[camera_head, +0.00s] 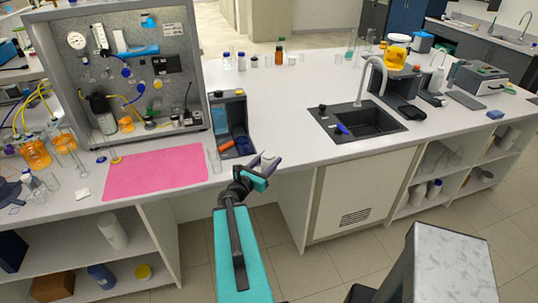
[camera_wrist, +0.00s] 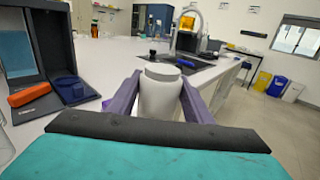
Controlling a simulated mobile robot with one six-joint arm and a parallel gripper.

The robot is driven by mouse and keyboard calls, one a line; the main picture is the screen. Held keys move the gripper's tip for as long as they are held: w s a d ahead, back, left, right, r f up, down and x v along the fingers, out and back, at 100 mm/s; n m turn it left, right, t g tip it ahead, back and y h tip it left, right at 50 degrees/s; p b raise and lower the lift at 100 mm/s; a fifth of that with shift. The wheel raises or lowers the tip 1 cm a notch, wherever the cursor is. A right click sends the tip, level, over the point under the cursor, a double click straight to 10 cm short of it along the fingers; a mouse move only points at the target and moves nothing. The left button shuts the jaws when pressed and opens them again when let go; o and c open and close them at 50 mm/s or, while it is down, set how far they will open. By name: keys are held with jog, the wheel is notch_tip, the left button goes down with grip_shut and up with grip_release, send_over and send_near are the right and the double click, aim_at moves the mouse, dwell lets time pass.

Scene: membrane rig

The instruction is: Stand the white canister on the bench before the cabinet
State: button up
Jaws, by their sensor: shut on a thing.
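My gripper (camera_head: 264,163) is shut on the white canister (camera_wrist: 160,95), which stands about upright between the purple fingers in the wrist view. Only a small pale part of the canister (camera_head: 267,156) shows in the head view. My gripper holds it by the front edge of the white bench (camera_head: 280,105), right of the pink mat. I cannot tell its height above the bench. The grey cabinet (camera_head: 203,62), with gauges, tubes and fittings on its panel, stands on the bench at the left, beyond and left of my gripper.
A pink mat (camera_head: 155,175) lies before the cabinet. A dark open box (camera_head: 240,108) with an orange item stands right of it. A clear glass tube (camera_head: 215,162) stands by the mat's right edge. The sink (camera_head: 375,121) is farther right. Bench between box and sink is clear.

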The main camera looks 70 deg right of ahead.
jog(key=shift+a+p, duration=0.2)
jog(key=shift+p, duration=0.1)
dwell(0.7)
jog(key=shift+w+a, duration=0.1)
jog(key=shift+w, duration=0.15)
jog(key=w+a+f+n+t+b, duration=0.2)
jog(key=w+a+n+t+b, duration=0.45)
jog(key=w+a, duration=2.2)
jog(key=w+a+n+t+y+b, duration=0.1)
jog(key=w+a+t+b, duration=0.1)
jog(key=a, duration=0.9)
jog(key=w+a+f+n+t+y+b, duration=0.1)
jog(key=w+a+t+b, duration=0.1)
jog(key=a, duration=1)
jog(key=w+a+f+n+t+y+b, duration=0.1)
jog(key=w+a+t, duration=0.3)
jog(key=a, duration=0.8)
jog(key=shift+w+a+y+b, duration=0.2)
jog(key=shift+w+y+b, duration=0.2)
jog(key=shift+w+b, duration=0.25)
